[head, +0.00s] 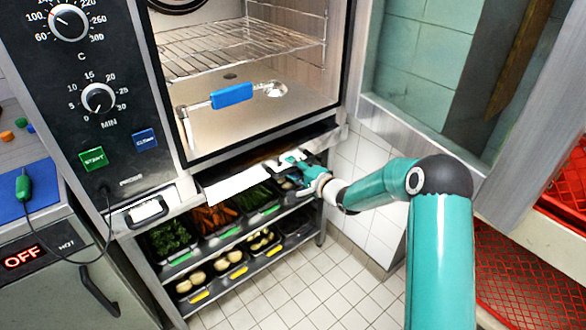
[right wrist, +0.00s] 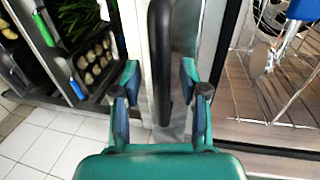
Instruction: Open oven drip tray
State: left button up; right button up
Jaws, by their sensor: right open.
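The oven drip tray (head: 235,186) is the pale metal strip under the oven chamber, above the food shelves. In the right wrist view a dark bar handle (right wrist: 160,60) runs along its metal front. My right gripper (head: 290,162) is at the right part of this strip. In the right wrist view my right gripper (right wrist: 160,92) is open, with its fingers on either side of the handle and a gap on each side. I cannot tell whether the tray is pulled out at all. My left gripper is not in view.
The oven door (head: 487,195) stands open at the right, close to my right arm. Inside the oven are a wire rack (head: 215,45) and a blue-handled ladle (head: 232,95). Vegetable pans (head: 215,220) fill the shelves below. The tiled floor (head: 330,285) in front is clear.

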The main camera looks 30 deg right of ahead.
jog(key=shift+w, duration=0.3)
jog(key=shift+f, duration=0.1)
grip_shut()
